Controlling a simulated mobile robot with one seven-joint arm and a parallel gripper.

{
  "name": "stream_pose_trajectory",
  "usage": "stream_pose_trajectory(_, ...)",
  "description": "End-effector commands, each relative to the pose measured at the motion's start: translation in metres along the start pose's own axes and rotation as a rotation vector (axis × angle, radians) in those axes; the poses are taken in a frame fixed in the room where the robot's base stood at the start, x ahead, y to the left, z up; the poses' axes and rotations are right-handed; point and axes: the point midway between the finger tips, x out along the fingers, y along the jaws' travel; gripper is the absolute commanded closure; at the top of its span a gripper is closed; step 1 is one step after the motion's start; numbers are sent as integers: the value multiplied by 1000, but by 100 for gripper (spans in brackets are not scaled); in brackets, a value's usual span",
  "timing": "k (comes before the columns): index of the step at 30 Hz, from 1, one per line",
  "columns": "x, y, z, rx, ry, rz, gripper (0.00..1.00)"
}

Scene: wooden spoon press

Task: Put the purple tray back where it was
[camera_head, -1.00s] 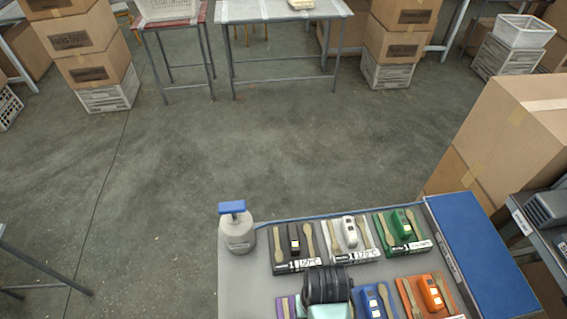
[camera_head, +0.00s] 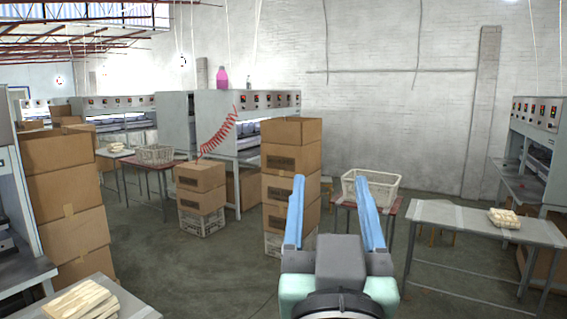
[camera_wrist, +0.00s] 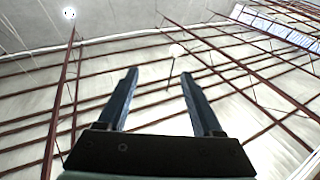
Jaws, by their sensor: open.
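The purple tray is not in view at this moment. My gripper (camera_head: 330,182) is raised in the head view, its two blue fingers spread apart and pointing up, with nothing between them. In the wrist view my gripper (camera_wrist: 158,76) is also open and empty, with only the ceiling and its beams behind it.
Stacked cardboard boxes (camera_head: 290,165) stand behind my gripper, and another stack (camera_head: 65,205) is at the left. A grey table (camera_head: 450,220) with wooden pieces (camera_head: 504,219) is at the right. A white crate (camera_head: 370,187) sits on a red-topped table. Grey floor (camera_head: 160,270) is open at left centre.

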Motion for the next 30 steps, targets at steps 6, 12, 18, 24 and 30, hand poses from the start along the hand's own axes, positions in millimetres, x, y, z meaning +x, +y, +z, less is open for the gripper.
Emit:
stream_pose_trajectory(6, -34, -38, -126, 57, 363, -80, 33)
stream_pose_trajectory(12, -45, -42, -149, 72, 437, -94, 33)
stream_pose_trajectory(18, -44, -42, -148, 71, 433, -93, 33)
stream_pose_trajectory(24, -44, -42, -147, 70, 432, -93, 33)
stream_pose_trajectory(30, -44, -42, -147, 70, 432, -93, 33)
